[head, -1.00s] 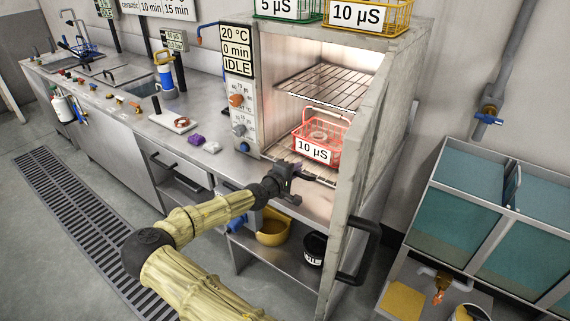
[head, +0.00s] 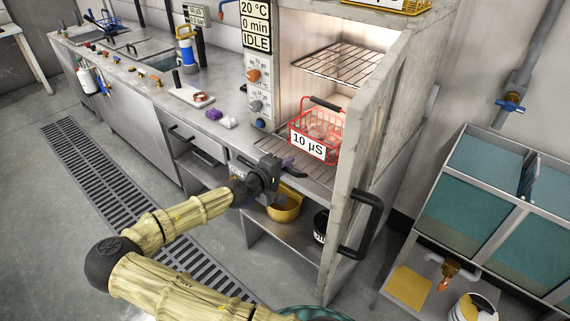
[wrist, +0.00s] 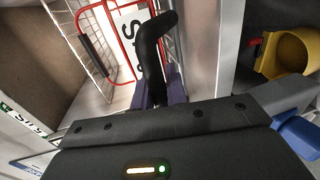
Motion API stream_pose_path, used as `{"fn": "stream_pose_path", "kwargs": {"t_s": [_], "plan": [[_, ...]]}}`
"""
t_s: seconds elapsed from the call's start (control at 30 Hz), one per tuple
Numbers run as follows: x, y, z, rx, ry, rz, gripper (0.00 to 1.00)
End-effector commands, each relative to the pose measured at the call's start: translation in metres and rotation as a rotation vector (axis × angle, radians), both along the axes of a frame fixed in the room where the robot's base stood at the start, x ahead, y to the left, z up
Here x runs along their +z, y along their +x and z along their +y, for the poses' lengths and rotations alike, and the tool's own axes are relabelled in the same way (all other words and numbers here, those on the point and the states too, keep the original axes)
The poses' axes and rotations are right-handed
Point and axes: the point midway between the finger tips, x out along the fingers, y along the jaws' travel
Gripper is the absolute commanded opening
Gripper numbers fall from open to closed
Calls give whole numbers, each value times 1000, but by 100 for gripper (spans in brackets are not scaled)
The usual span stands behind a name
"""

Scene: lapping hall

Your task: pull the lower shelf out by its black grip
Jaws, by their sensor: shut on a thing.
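The lower shelf (head: 318,177) is a wire rack in the lit, open cabinet, its front part standing out past the front opening. The black grip (head: 296,174) is at the shelf's front edge. My gripper (head: 283,169) is shut on this grip, its purple fingers on either side. In the wrist view the black grip (wrist: 150,55) stands up between the fingers (wrist: 158,92), with the red basket (wrist: 118,35) behind. The fingers' contact is partly hidden by the gripper body.
The cabinet door (head: 368,150) stands open to the right of the shelf, its black handle (head: 357,225) facing me. An empty upper rack (head: 345,65) is above. A yellow bowl (head: 286,210) and a dark tub (head: 321,227) stand below.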

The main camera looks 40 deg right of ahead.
Motion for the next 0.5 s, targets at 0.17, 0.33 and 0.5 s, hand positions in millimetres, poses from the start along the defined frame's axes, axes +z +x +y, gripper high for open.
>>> {"fn": "stream_pose_path", "kwargs": {"t_s": [0.17,0.33,0.5], "plan": [[0,0,0,0,0,0,0],[0,0,0,1,0,1,36],[0,1,1,2,0,1,36]]}}
